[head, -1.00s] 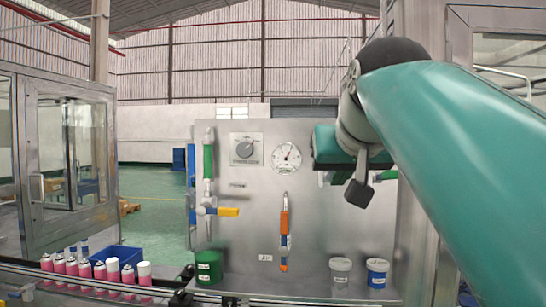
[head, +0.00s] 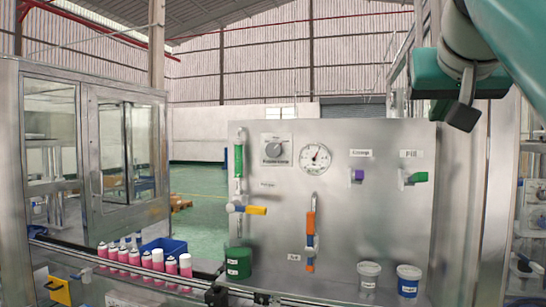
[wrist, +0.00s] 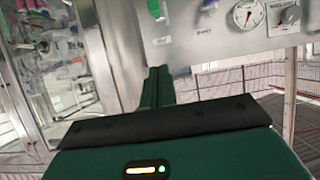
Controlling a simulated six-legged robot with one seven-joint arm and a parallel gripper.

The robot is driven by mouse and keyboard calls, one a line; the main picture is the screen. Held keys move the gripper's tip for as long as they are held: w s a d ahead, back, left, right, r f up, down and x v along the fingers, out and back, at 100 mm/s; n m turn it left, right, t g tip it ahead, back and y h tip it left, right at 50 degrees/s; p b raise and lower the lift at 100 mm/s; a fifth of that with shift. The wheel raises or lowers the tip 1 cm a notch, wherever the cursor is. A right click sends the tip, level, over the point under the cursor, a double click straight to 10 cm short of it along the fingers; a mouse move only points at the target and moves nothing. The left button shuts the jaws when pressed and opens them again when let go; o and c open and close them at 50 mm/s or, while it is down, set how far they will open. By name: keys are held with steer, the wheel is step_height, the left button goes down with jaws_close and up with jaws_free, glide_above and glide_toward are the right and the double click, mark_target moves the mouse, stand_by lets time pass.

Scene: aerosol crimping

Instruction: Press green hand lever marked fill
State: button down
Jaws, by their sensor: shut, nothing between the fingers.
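The green hand lever (head: 417,177) sits at the upper right of the upright steel panel (head: 345,225), under a label reading FILL (head: 409,153). In the wrist view the green lever (wrist: 155,9) shows at the top edge, partly cut off. My gripper (head: 463,116) is shut and empty at the upper right of the head view, above and to the right of the lever in the picture and apart from it. In the wrist view my shut gripper (wrist: 156,88) shows as a dark green finger pointing upward in the picture, below the lever.
A purple lever (head: 357,176) sits left of the green one. The panel also carries a gauge (head: 315,158), a knob (head: 275,150), an orange handle (head: 310,225) and a yellow handle (head: 256,210).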

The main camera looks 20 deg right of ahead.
glide_above(414, 179)
steer(key=s, duration=0.2)
step_height(414, 179, down, 5)
steer(key=shift+s+r, duration=0.1)
steer(key=shift+r, duration=0.1)
steer(key=f, duration=0.3)
steer(key=shift+s+a+f, duration=0.2)
steer(key=shift+s+a, duration=0.05)
steer(key=shift+s, duration=0.05)
steer(key=shift+f, duration=0.15)
steer(key=shift+s+a, duration=0.1)
steer(key=shift+s, duration=0.05)
steer(key=shift+f, duration=0.2)
steer(key=shift+s+f+t, duration=0.1)
steer(key=shift+s+t, duration=0.05)
steer(key=shift+t, duration=0.15)
